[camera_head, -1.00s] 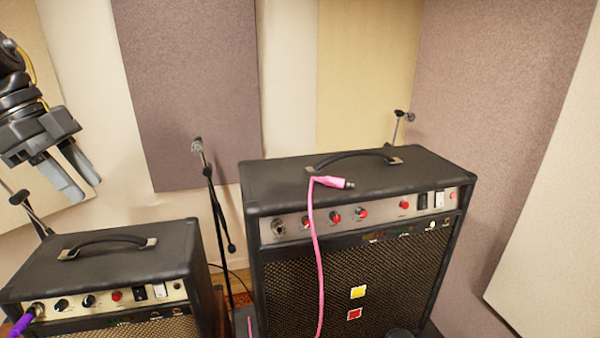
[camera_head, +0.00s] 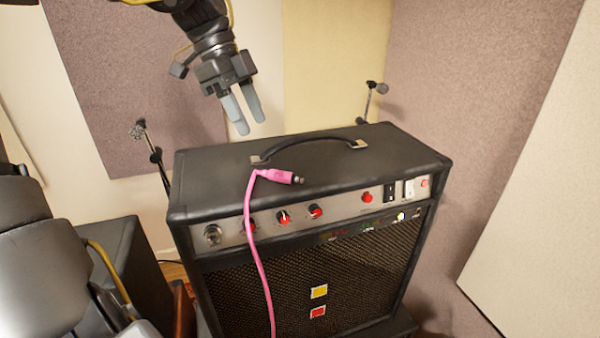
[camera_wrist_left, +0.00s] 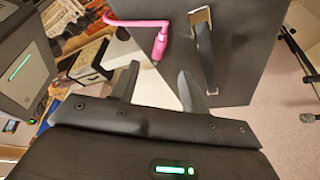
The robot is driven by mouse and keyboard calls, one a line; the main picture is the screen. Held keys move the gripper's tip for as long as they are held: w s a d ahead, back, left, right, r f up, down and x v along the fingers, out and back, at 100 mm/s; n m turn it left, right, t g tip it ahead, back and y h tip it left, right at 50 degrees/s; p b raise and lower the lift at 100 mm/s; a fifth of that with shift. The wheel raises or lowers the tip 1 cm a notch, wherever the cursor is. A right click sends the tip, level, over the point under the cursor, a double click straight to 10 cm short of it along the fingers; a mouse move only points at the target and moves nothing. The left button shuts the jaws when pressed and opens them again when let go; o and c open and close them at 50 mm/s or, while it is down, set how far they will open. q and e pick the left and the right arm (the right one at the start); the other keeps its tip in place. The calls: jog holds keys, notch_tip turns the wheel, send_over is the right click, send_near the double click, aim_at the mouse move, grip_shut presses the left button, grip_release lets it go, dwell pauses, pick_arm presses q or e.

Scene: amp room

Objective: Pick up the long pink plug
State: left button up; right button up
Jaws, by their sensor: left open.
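The long pink plug (camera_head: 278,176) lies on top of the large black amp (camera_head: 218,182), near its front edge, with its dark metal tip pointing right. Its pink cable bends over the edge and hangs down the amp's front. My left gripper (camera_head: 249,125) is open and empty, pointing down above the back left of the amp top, apart from the plug. In the left wrist view the plug (camera_wrist_left: 160,46) shows just beyond the gap between the two fingers (camera_wrist_left: 160,72). My right gripper is not in view.
A black carrying handle (camera_head: 312,146) arches over the amp top just behind the plug. Microphone stands (camera_head: 150,150) (camera_head: 372,95) stand behind the amp. Acoustic panels (camera_head: 480,90) line the walls. A smaller amp (camera_head: 140,262) is at the left, partly hidden by my own arm.

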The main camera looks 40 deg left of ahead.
pick_arm(q)
send_near(278, 171)
jog(key=shift+p+x, duration=0.4)
jog(key=shift+x, duration=0.85)
jog(key=shift+w+f, duration=0.15)
jog(key=shift+f, duration=0.35)
jog(key=shift+d+f, duration=0.15)
jog(key=p+x, duration=0.2)
jog(key=x, duration=0.2)
jog(key=shift+d+f+p, duration=0.2)
jog(key=shift+p, duration=0.15)
jog(key=shift+f, duration=0.2)
jog(key=shift+d, duration=0.1)
jog(key=shift+c, duration=0.7)
grip_shut()
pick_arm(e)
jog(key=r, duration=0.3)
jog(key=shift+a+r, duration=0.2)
